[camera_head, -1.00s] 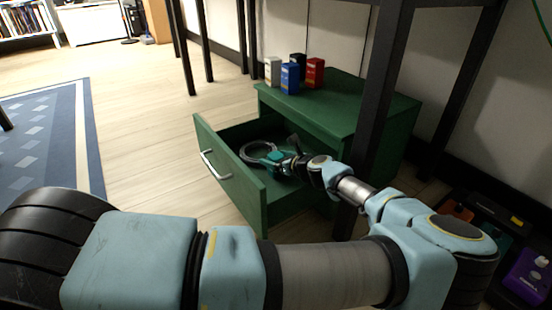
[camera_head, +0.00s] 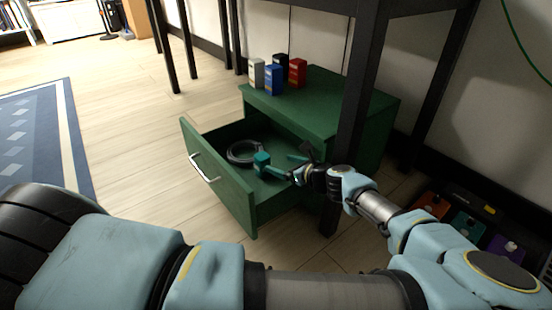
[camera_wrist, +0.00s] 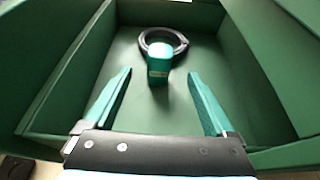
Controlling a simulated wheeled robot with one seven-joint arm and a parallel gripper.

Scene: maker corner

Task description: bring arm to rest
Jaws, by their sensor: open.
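My gripper (camera_head: 286,164) is open over the pulled-out drawer (camera_head: 222,196) of a green cabinet (camera_head: 325,105). In the wrist view its two teal fingers (camera_wrist: 160,82) are spread wide with nothing gripped between them. A small teal item (camera_head: 262,158) with a pale label stands in the drawer just beyond the fingertips. It also shows in the wrist view (camera_wrist: 159,66), centred between the fingers and apart from them. A dark ring-shaped item (camera_head: 231,154) lies on the drawer floor beside it, partly hidden behind it in the wrist view (camera_wrist: 182,42).
Several small boxes, including a blue one (camera_head: 273,80) and a red one (camera_head: 298,72), stand on the cabinet top. A black table leg (camera_head: 348,120) rises close beside my forearm. Coloured bins (camera_head: 468,224) sit at right. The wooden floor (camera_head: 125,120) at left is clear.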

